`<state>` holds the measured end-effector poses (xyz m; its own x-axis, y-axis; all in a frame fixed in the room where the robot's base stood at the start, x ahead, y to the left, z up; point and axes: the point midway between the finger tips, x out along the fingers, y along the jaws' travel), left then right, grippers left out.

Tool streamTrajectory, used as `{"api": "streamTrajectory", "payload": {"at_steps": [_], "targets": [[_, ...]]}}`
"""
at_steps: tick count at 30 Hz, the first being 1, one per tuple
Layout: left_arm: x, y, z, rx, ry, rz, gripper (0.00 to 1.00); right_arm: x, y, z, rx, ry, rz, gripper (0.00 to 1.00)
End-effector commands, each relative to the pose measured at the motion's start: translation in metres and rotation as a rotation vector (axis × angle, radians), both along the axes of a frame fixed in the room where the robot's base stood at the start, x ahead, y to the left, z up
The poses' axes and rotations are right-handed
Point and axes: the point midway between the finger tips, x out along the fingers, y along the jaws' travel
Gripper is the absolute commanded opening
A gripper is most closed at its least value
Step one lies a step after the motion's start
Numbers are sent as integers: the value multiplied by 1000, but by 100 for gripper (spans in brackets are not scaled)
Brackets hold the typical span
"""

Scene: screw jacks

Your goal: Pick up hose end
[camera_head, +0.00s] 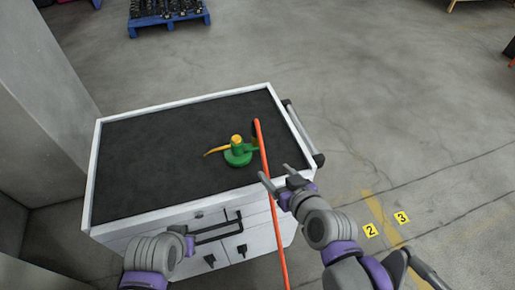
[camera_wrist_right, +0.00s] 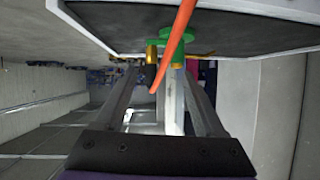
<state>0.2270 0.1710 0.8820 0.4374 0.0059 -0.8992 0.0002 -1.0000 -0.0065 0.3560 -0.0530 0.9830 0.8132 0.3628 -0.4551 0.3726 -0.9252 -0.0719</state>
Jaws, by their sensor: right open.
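An orange hose (camera_head: 264,155) runs from its rounded end (camera_head: 257,122), over the cart top, down past the cart's front edge. In the right wrist view the hose (camera_wrist_right: 175,45) crosses in front of the jack, with one end (camera_wrist_right: 154,88) showing between the fingers. My right gripper (camera_head: 277,176) is open and empty beside the hose, near the cart's front right corner. Its spread fingers also show in the wrist view (camera_wrist_right: 160,85). My left arm is at the lower left; its fingers are hard to separate from the dark drawer handle.
A green screw jack (camera_head: 239,157) with a yellow top and lever stands on the cart's black mat (camera_head: 165,140), beside the hose. The white cart has a raised rim and a side push bar (camera_head: 300,130). A blue pallet (camera_head: 165,22) stands far behind.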

Motion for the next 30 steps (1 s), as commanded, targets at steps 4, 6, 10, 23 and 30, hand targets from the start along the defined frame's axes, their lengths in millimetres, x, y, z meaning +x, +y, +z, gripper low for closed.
{"api": "streamTrajectory", "payload": {"at_steps": [4,6,10,23,30], "targets": [[-6,0,-50,0,17,0,0,45,45,11,80,-297,-32,71],[-7,0,-66,0,22,0,0,59,52,13,91,-389,-99,71],[-7,0,-87,0,28,0,0,75,53,4,77,-468,-231,71],[-7,1,-101,0,33,0,0,120,49,-6,39,-485,-346,71],[-7,1,-103,0,34,0,0,139,50,-5,40,-485,-344,71]]}}
